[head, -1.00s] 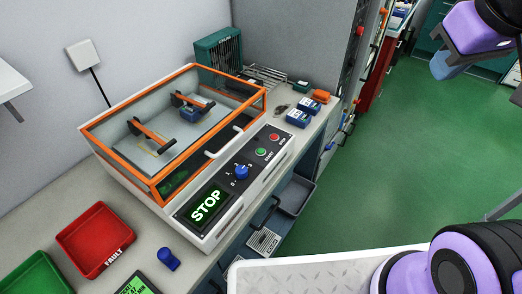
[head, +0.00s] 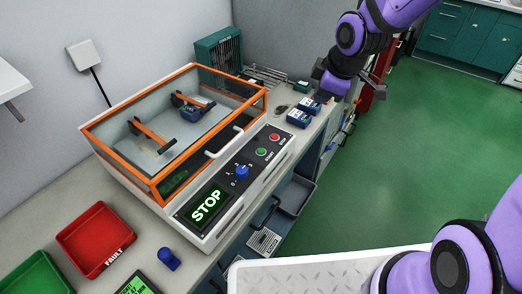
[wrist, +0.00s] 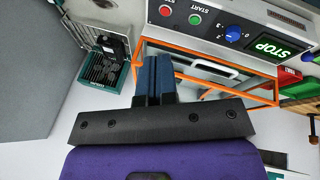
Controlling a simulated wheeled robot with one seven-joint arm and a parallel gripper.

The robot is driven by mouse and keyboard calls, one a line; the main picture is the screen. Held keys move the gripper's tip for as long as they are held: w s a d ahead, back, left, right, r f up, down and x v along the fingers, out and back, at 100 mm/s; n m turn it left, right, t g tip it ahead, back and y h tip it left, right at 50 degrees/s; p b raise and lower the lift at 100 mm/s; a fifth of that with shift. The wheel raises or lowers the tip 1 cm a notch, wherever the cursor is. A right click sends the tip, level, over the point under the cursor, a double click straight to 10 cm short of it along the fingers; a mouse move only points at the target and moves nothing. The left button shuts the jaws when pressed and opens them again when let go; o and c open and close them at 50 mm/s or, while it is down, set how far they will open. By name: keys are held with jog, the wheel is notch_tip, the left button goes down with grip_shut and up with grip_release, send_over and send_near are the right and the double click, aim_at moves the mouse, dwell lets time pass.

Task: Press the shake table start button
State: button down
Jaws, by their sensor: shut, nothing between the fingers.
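The shake table (head: 215,205) stands on the bench with an orange-framed clear lid. Its front panel has a green start button (head: 262,151), a red button (head: 274,137), a blue knob (head: 241,172) and a display (head: 208,204) reading STOP. My gripper, with its blue fingers (wrist: 154,72) together and empty, is apart from the panel. In the head view its wrist is over the far right end of the bench; its fingertips are not clear there. The wrist view shows the panel upside down, with the green start button (wrist: 195,19) beyond the fingertips.
Blue boxes (head: 299,118) lie on the bench beyond the panel, near my arm. A teal rack (head: 219,55) stands behind the shake table. A red FAULT tray (head: 97,238) and a green tray (head: 38,274) are at the near left. The green floor at right is open.

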jog(key=w+a+f+n+y, duration=0.3)
jog(key=a+f+n, duration=0.1)
jog(key=a+f, duration=0.35)
jog(key=n+y, duration=0.3)
send_over(261, 152)
jog(key=shift+w+f, duration=0.1)
jog(key=shift+f, duration=1.75)
jog(key=shift+f, duration=0.15)
jog(key=shift+f, duration=4.25)
jog(key=shift+f, duration=0.2)
jog(key=shift+f, duration=0.25)
